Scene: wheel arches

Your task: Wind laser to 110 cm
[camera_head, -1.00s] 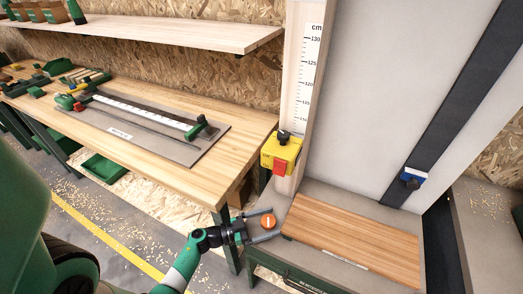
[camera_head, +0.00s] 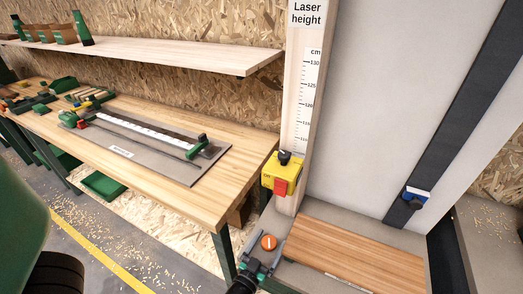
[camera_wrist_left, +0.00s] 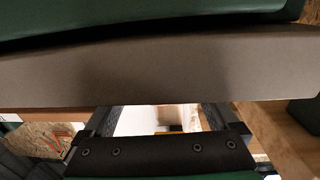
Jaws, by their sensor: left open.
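The yellow laser box (camera_head: 282,174), with a black knob on top and a red block on its front, sits on an upright post. The white cm scale (camera_head: 307,100) above it runs from 130 down to small marks near 110. The box is just below the lowest visible marks; its exact reading cannot be told. An orange disc with a white mark (camera_head: 268,242) is low, left of the wooden board. My left gripper (camera_head: 264,250) is open, its fingers around or beside the disc; contact cannot be told. The wrist view shows both fingers apart (camera_wrist_left: 160,122). My right gripper is not in view.
A slatted wooden board (camera_head: 350,250) lies on the grey bench at right. A blue and white slider (camera_head: 415,196) sits on a dark diagonal strip. The workbench (camera_head: 235,160) at left holds a grey plate with a white rail (camera_head: 140,134). A shelf (camera_head: 150,52) is above.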

